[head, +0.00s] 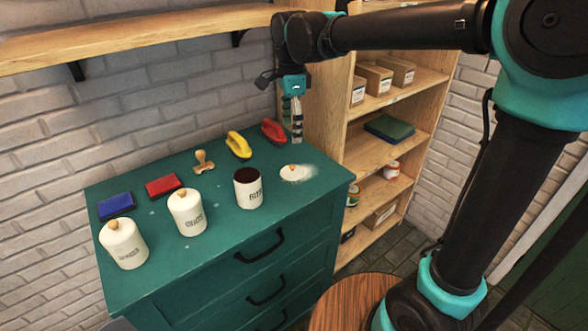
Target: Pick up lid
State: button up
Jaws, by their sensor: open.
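A round white lid (296,173) with a small wooden knob lies on the right part of the green dresser top, close to the front right corner. To its left stands an open white canister (248,188) with a dark inside and black lettering. My gripper (296,137) hangs above and behind the lid, pointing down, with a gap between them. It is open and holds nothing that I can see. Its fingers look small here and overlap each other in this view.
Two lidded white canisters (187,212) (123,243) stand further left on the green dresser (165,262). Blue (116,205) and red (163,185) pads, a wooden stamp (204,161), and yellow (238,145) and red (273,131) handled tools lie behind. A wooden shelf (150,35) runs above; a shelving unit (400,120) stands right.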

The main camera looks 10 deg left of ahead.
aim_at(292, 165)
notch_tip(292, 165, down, 13)
jog(key=shift+f, duration=0.15)
dwell(0.4)
jog(key=c, duration=1.1)
